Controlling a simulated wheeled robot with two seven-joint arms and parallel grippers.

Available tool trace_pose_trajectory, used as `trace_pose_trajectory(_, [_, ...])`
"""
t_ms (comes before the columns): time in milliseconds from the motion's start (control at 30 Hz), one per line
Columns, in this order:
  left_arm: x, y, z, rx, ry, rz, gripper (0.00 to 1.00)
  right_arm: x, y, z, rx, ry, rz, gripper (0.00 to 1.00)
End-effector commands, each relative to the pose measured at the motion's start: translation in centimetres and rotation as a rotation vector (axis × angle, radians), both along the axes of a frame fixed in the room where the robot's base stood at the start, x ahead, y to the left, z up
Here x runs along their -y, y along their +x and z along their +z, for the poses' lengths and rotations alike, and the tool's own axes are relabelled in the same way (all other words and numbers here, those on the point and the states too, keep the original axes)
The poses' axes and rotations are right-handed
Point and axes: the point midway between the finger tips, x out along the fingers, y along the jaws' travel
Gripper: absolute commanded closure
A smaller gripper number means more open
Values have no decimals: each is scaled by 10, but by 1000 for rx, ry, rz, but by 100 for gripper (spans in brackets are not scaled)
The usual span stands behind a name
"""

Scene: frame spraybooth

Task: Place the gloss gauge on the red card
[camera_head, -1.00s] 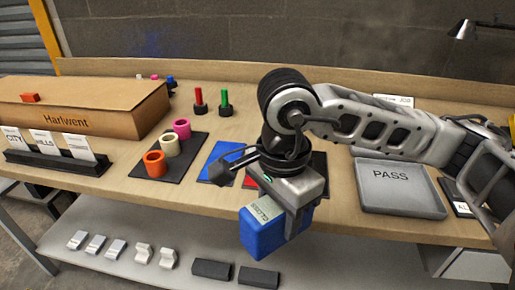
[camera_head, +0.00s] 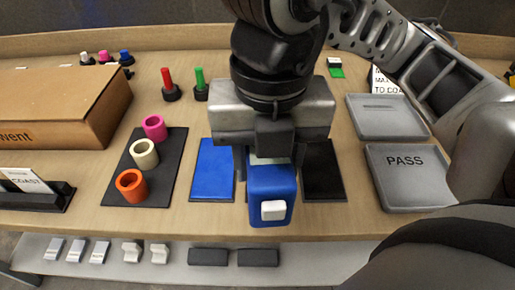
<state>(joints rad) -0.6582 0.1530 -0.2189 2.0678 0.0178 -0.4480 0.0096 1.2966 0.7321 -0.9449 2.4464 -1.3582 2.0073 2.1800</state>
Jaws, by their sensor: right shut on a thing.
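My right gripper (camera_head: 270,160) comes down from above, its two fingers on either side of the blue gloss gauge (camera_head: 272,185), shut on it. The gauge has a white button or window on its near end and looks roughly upright. It is between the blue card (camera_head: 210,176) and the black card (camera_head: 323,177), near the front of the bench. No red card shows; the gauge and gripper cover the spot between those two cards. I cannot tell whether the gauge touches the surface. My left gripper is not in view.
A black mat (camera_head: 160,182) with pink, cream and orange rings lies left. Red (camera_head: 169,85) and green (camera_head: 200,84) pegs stand behind. The PASS tray (camera_head: 408,185) and another grey tray (camera_head: 385,115) are right. A cardboard box (camera_head: 60,105) fills the left.

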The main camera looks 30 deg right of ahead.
Motion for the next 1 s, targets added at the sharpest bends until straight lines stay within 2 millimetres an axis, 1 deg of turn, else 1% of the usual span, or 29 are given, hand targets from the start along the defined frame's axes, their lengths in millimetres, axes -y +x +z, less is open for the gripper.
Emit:
trace_pose_trajectory(67, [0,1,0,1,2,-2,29,1,0,1,0,0,-47,91])
trace_pose_trajectory(167, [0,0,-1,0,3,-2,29,8,8,-4,-4,0,-76,91])
trace_pose_trajectory(267, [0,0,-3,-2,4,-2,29,20,25,-14,-7,0,-80,91])
trace_pose_trajectory(500, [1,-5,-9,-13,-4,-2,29,55,73,-42,-6,-1,-77,91])
trace_pose_trajectory(567, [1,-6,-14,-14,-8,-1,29,60,81,-57,-8,1,-72,91])
trace_pose_trajectory(633, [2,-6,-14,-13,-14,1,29,66,89,-69,-7,0,-72,91])
trace_pose_trajectory(733, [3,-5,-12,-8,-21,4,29,72,99,-81,-4,-1,-70,91])
trace_pose_trajectory(933, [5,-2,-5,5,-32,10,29,78,108,-92,-1,-1,-69,91])
trace_pose_trajectory(1000, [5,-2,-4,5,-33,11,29,82,113,-99,-2,-1,-70,91])
